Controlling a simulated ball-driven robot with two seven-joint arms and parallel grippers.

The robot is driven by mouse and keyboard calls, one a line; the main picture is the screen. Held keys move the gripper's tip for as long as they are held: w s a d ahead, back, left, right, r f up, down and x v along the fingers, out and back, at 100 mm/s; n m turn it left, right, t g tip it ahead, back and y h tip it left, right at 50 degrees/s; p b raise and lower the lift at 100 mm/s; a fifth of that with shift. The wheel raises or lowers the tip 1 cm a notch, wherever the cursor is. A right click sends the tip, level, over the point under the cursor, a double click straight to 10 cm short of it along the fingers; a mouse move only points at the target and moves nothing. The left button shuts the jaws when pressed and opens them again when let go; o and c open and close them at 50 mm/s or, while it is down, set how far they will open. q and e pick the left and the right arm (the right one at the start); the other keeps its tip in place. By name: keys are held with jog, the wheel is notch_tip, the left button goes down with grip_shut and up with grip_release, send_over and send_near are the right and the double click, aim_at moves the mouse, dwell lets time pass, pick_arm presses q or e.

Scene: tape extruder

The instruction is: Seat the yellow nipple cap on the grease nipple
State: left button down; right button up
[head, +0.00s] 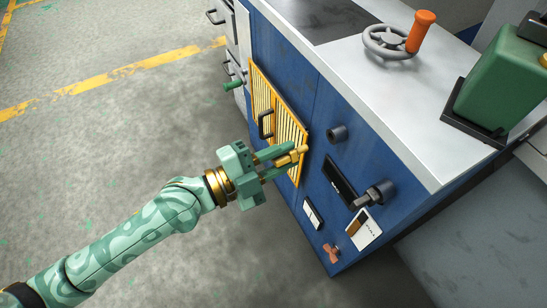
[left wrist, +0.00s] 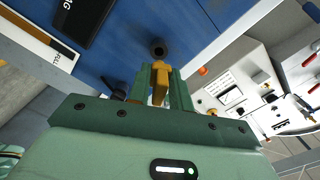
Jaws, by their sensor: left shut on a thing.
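The yellow nipple cap (head: 294,157) is held between the fingers of my left gripper (head: 284,160), in front of the blue machine side. The cap also shows between the fingers in the left wrist view (left wrist: 160,80). A dark round fitting (head: 337,133) sticks out of the blue panel, to the right of the cap in the head view. In the left wrist view a dark round fitting (left wrist: 157,49) lies just beyond the cap's tip, apparently apart from it. I cannot tell for certain which fitting is the grease nipple. My right gripper is not in view.
A yellow vent grille (head: 260,95) with a dark handle is behind the gripper. A larger dark knob (head: 380,192), a black plate (head: 340,180) and a small orange valve (head: 332,253) are on the blue side. The floor to the left is clear.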

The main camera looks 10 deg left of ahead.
aim_at(307, 147)
pick_arm(q)
jog(key=shift+x, duration=2)
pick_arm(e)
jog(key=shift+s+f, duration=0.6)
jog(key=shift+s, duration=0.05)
pick_arm(q)
jog(key=shift+s, duration=0.1)
jog(key=shift+r+p, duration=0.1)
jog(key=shift+p, duration=0.2)
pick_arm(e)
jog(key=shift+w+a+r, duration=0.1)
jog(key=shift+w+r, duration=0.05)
pick_arm(q)
jog(key=shift+x, duration=1.8)
jog(key=c, duration=1.2)
grip_release()
jog(key=shift+s, duration=0.1)
jog(key=p+v, duration=0.2)
jog(key=v, duration=1.4)
jog(key=shift+a, duration=0.15)
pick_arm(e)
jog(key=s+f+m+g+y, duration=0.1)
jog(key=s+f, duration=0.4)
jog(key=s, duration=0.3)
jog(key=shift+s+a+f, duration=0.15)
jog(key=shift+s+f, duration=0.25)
